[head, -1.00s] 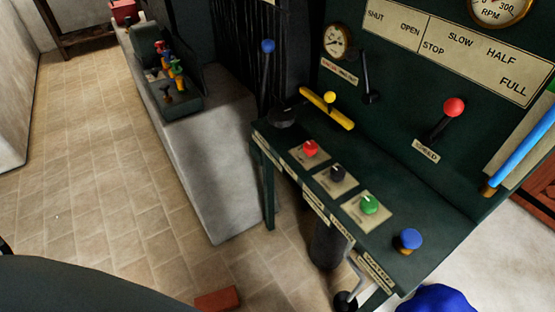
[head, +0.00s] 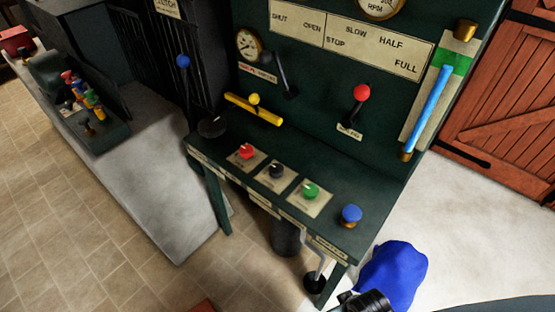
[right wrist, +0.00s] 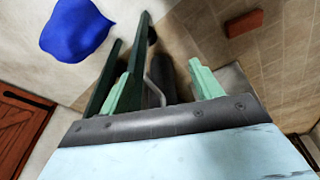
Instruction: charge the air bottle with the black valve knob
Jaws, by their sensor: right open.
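The black valve knob (head: 276,171) sits on a cream plate on the green bench (head: 350,245), between a red knob (head: 247,151) and a green knob (head: 311,190). A dark upright cylinder (head: 286,238), perhaps the air bottle, stands under the bench; it also shows in the right wrist view (right wrist: 169,78). A small dial gauge (head: 249,44) is on the panel. My right gripper (right wrist: 160,85) is open and empty in the right wrist view, pointing toward the floor by the bench legs. My left gripper is not in view.
A blue-topped button (head: 351,214) is at the bench's near right end. A bent metal crank (head: 315,280) hangs below the bench edge. A blue cloth-like heap (head: 395,275) lies on the floor to the right. A yellow bar (head: 253,110) and red-balled lever (head: 361,95) stick out.

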